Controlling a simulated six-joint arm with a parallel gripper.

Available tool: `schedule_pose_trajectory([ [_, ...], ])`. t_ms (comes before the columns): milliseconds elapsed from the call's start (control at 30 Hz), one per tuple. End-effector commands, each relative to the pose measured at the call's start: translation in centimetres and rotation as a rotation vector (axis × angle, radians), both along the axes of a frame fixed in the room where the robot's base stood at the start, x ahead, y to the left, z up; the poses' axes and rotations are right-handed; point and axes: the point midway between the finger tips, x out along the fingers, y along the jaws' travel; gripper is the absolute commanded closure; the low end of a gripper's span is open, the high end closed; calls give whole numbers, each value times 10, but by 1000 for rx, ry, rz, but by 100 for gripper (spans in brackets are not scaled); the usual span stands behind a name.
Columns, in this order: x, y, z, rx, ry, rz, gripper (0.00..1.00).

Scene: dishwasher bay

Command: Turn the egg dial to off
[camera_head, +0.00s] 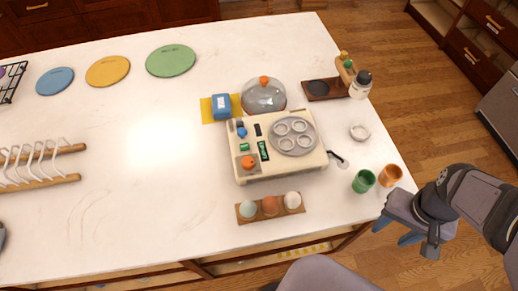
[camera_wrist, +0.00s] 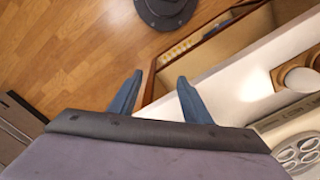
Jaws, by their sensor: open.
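A cream appliance (camera_head: 310,157) with a grey plate of round cups (camera_head: 292,136) stands mid-counter. Its left panel carries an orange knob (camera_head: 248,162) and a blue knob (camera_head: 242,132); markings are too small to read, so I cannot tell which is the egg dial or its setting. My gripper (camera_head: 394,232) is open and empty, beyond the counter's right edge, well to the right of the appliance. In the wrist view my gripper's blue fingers (camera_wrist: 160,80) are spread, and part of the appliance (camera_wrist: 270,122) shows at lower right.
A wooden holder with three eggs (camera_head: 270,207) sits in front of the appliance. A glass dome (camera_head: 264,97) and a blue box (camera_head: 221,106) stand behind it. Green (camera_head: 364,181) and orange (camera_head: 390,175) cups stand between it and my gripper.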

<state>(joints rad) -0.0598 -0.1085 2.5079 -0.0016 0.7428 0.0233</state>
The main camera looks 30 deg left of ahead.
Motion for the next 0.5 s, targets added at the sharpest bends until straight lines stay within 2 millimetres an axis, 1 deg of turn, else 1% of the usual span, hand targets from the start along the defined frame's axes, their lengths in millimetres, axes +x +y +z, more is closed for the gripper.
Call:
schedule_pose_trajectory([
  [67,13,18,10,0,-1,44,56],
  [167,32,51,24,0,-2,114,56],
  [200,39,68,30,1,-2,144,56],
  [267,47,96,40,1,-2,191,56],
  [300,51,115,46,1,-2,223,56],
  [367,54,146,55,1,-2,270,56],
  [400,54,167,61,1,-2,304,56],
  [467,50,201,71,1,-1,355,56],
  [500,46,224,77,0,-1,388,56],
])
